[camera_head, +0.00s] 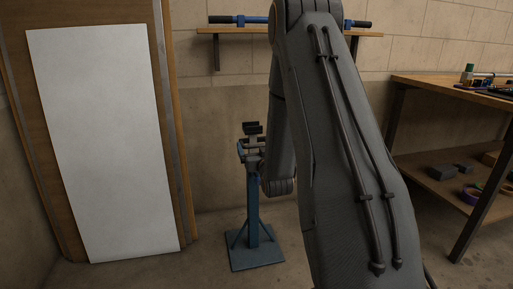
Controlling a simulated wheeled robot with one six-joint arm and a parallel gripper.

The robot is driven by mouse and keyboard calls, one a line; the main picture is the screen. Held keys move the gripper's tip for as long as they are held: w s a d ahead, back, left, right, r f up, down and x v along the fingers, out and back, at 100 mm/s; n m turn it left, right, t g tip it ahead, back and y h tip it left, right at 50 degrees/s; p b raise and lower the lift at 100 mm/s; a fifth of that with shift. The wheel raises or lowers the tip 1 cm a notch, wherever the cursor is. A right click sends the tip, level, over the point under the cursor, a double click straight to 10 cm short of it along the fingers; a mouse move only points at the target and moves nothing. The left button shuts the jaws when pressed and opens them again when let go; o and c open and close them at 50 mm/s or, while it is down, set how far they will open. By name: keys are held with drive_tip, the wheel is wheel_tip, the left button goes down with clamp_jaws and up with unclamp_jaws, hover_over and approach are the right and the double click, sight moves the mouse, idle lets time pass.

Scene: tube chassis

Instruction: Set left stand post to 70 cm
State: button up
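A blue stand (253,208) with a square base plate stands upright on the floor, left of the middle in the head view. Its top carries a dark cradle-like head (251,138) with a clamp or handle below it. No height marking on the post can be read. My grey arm fills the middle right and passes in front of the area right of the post. Its lower end comes close to the post's right side in the picture; I cannot tell whether they touch. My gripper's fingers cannot be made out.
A white panel (105,145) leans against a wooden board on the left. A wall shelf (220,31) behind holds a blue bar with dark ends. A wooden workbench (450,90) with a lower shelf of small items stands right. Floor left of the stand is clear.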

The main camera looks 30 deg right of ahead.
sight(255, 130)
drive_tip(key=c, duration=0.5)
drive_tip(key=shift+o, duration=0.2)
wheel_tip(255, 130, up, 5)
drive_tip(key=p, duration=0.3)
drive_tip(key=shift+d+r+p, duration=0.1)
drive_tip(key=shift+r+p, duration=0.05)
drive_tip(key=shift+p, duration=0.15)
drive_tip(key=o, duration=1.2)
drive_tip(key=shift+s+d, duration=0.1)
drive_tip(key=p+v, duration=0.1)
drive_tip(key=v, duration=0.7)
